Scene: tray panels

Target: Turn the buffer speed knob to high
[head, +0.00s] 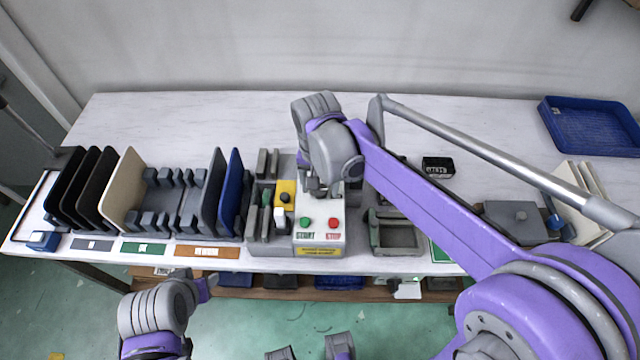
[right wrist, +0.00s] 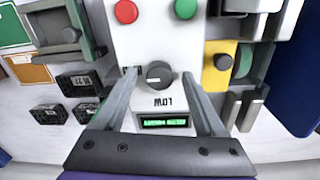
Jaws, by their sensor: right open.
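The buffer speed knob (right wrist: 158,74) is a dark round knob on the white face of the control box (head: 312,239). In the right wrist view, the upside-down label LOW and a lit green display (right wrist: 165,122) lie just below it. My right gripper (head: 322,190) is over the box and hides the knob in the head view. Its two fingers are open, one on each side of the knob, with visible gaps between. Which way the knob points is unclear. My left gripper (head: 204,289) is in front of the table, away from the box; its opening is unclear.
A green START button (head: 305,222) and a red STOP button (head: 333,223) sit on the box near the knob. A yellow block with a black button (head: 285,196) is beside it. Upright panels in a rack (head: 180,223) stand left. A blue basket (head: 592,128) is far right.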

